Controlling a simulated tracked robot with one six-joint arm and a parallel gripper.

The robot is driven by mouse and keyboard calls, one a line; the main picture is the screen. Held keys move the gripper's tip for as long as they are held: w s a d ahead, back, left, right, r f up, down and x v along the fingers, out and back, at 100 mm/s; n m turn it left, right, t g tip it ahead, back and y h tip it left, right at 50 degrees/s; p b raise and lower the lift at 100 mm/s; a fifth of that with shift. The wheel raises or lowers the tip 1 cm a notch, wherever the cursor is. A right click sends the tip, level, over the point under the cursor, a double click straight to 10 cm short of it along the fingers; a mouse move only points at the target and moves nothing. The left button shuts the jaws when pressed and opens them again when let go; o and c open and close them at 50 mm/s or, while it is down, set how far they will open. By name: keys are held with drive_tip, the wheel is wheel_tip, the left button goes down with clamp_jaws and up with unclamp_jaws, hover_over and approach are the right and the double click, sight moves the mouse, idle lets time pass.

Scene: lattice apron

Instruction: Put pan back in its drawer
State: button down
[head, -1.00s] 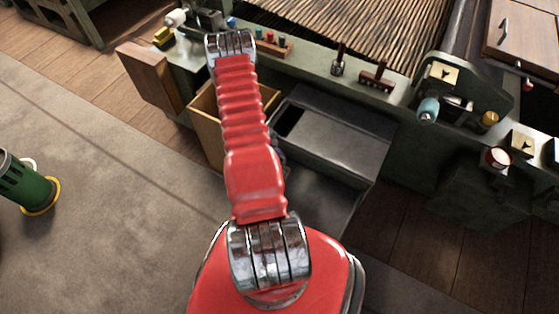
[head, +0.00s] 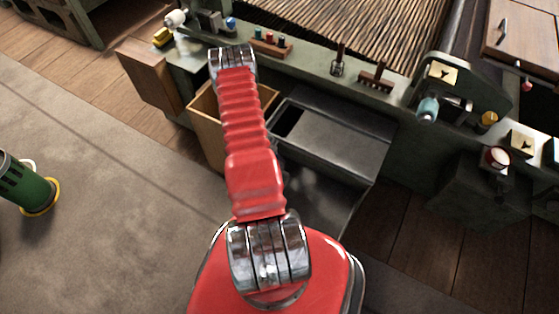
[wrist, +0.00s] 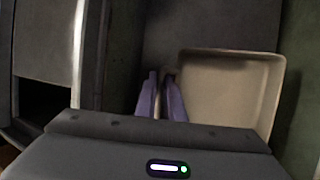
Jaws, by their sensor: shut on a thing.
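The pan looks empty, with rounded corners, and lies to the right of the fingers. A dark grey surface shows beyond the pan, and greenish walls stand on either side. I cannot tell whether the pan touches anything below. In the head view my gripper and the pan are hidden behind my red arm.
A grey metal tray or drawer (head: 335,142) juts out right of my arm; a similar grey box (wrist: 42,40) is at left in the wrist view. A green bench edge (head: 305,62) carries small tools. A green cylinder (head: 22,183) stands on the carpet.

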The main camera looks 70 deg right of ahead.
drive_tip(key=shift+f, duration=0.2)
drive_tip(key=c, duration=1.9)
unclamp_jaws()
drive_tip(key=shift+o, duration=0.2)
drive_tip(key=shift+r, duration=0.15)
drive_tip(key=shift+w+r, duration=0.1)
drive_tip(key=shift+r, duration=0.15)
drive_tip(key=v, duration=1.1)
drive_tip(key=shift+a+r, duration=0.2)
drive_tip(key=shift+r, duration=0.05)
drive_tip(key=shift+w, duration=0.1)
